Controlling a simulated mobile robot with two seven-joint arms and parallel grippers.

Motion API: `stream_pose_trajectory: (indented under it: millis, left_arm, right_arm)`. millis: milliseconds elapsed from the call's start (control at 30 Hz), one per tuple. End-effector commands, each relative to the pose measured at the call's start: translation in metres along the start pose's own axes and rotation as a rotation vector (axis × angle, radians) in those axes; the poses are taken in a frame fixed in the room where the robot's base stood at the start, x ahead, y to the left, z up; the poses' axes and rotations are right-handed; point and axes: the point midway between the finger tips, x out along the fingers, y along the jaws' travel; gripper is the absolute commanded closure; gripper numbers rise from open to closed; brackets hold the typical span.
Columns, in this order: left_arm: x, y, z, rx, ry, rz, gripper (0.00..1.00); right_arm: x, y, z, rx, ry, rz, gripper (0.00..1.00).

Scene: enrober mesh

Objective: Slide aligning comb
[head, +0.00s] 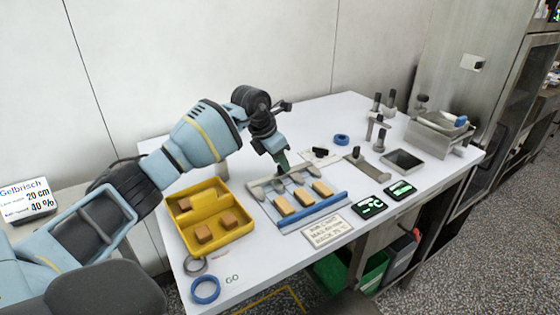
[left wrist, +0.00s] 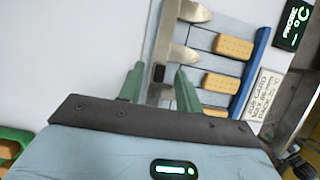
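The aligning comb (head: 257,191) is a grey metal bar with tapered teeth along the back edge of the mesh, its teeth pointing toward the biscuits. In the left wrist view the comb (left wrist: 178,53) shows its bar with a small black knob (left wrist: 158,73). The mesh has dark wires and a blue front rail (head: 314,214); tan biscuits (head: 304,197) lie on it in separate lanes. My left gripper (head: 281,165) is low over the comb. In the left wrist view its green fingers (left wrist: 160,90) are apart, with the knob between them and gaps either side. My right gripper is not seen.
A yellow tray (head: 222,240) with biscuits stands left of the mesh. Blue and grey rings (head: 205,290) lie at the front left. A label plate (head: 328,231), two small displays (head: 372,205), a scraper (head: 366,168) and metal containers (head: 404,161) are to the right.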

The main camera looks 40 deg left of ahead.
Motion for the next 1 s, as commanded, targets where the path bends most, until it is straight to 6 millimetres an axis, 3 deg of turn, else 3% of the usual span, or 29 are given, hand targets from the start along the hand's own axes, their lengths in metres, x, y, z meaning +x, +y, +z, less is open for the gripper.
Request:
stream_pose_trajectory:
  millis: [367,633,900,1000]
  left_arm:
    - [0.005,0.000,0.000,0.000,0.001,0.001,0.67]
    - [0.005,0.000,0.000,0.000,0.001,0.001,1.00]
    - [0.005,0.000,0.000,0.000,0.001,0.001,1.00]
    - [0.003,-0.009,0.001,0.004,0.001,0.002,1.00]
  right_arm:
    - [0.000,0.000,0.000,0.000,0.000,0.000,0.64]
    - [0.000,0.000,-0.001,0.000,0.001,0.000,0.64]
    - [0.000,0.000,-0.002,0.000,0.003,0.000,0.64]
    - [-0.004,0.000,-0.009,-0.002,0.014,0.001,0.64]
